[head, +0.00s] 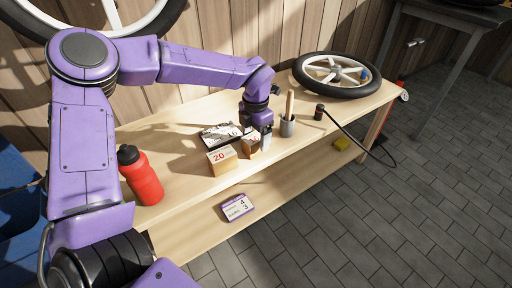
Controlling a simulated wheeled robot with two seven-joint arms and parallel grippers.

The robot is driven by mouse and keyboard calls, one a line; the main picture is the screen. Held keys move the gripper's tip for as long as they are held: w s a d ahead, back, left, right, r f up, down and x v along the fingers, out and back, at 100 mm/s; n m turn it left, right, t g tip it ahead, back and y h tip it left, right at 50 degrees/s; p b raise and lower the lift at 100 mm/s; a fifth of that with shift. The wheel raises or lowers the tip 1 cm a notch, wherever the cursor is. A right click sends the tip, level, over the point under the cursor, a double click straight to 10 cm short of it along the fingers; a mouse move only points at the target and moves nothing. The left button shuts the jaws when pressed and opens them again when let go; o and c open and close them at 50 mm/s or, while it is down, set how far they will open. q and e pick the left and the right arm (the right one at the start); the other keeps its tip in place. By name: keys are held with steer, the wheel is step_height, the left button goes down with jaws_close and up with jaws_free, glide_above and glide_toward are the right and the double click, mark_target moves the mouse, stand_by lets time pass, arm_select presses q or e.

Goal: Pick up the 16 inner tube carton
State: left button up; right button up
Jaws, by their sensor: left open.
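A small brown carton (250,146) stands on the workbench, just left of my left gripper. Its number cannot be read at this size, and the gripper partly covers it. My left gripper (262,143) is open, pointing down right at the brown carton's right side. I cannot tell whether the fingers are around it or touching it. My right gripper is not in view.
A grey cup with a wooden-handled tool (287,128) stands close right of the gripper. A dark printed packet (220,134) lies behind the cartons. A red bottle (141,177) stands left, a wheel (336,75) lies right. A purple-edged box (237,208) sits on the lower shelf.

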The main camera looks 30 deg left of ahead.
mark_target(255, 136)
arm_select(q)
step_height(255, 136, down, 3)
steer(key=shift+r, duration=0.1)
steer(key=shift+c, duration=0.3)
steer(key=c, duration=1.1)
